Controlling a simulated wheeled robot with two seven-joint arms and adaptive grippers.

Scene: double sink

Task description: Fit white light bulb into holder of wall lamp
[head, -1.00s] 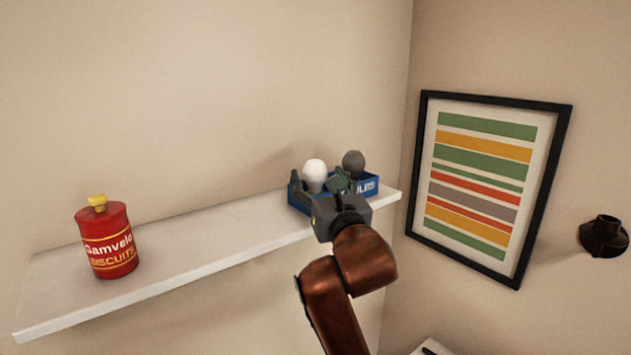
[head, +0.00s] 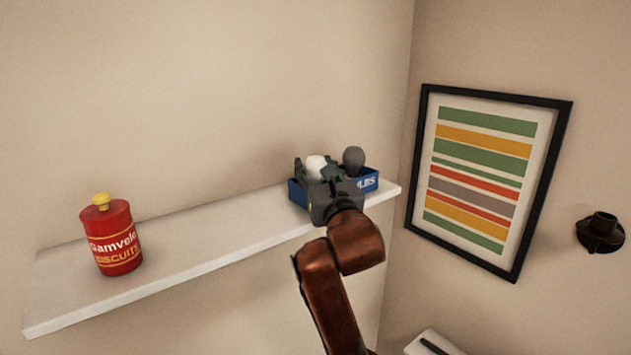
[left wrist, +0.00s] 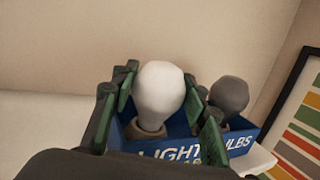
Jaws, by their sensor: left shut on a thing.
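The white light bulb (head: 316,168) stands in a blue box on the shelf. In the left wrist view the white bulb (left wrist: 159,92) is upright between the green-padded fingers of my left gripper (left wrist: 160,105). My left gripper (head: 317,172) is shut on it, the bulb's base still down in the box. The wall lamp's holder (head: 602,230) is a black round fitting on the right wall, its open end facing up. My right gripper is not in view.
The blue box (head: 368,181) also holds a grey bulb (head: 353,158) close to the right of the white one. A red biscuit tin (head: 112,238) stands on the white shelf (head: 215,237). A framed striped picture (head: 488,180) hangs between box and holder.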

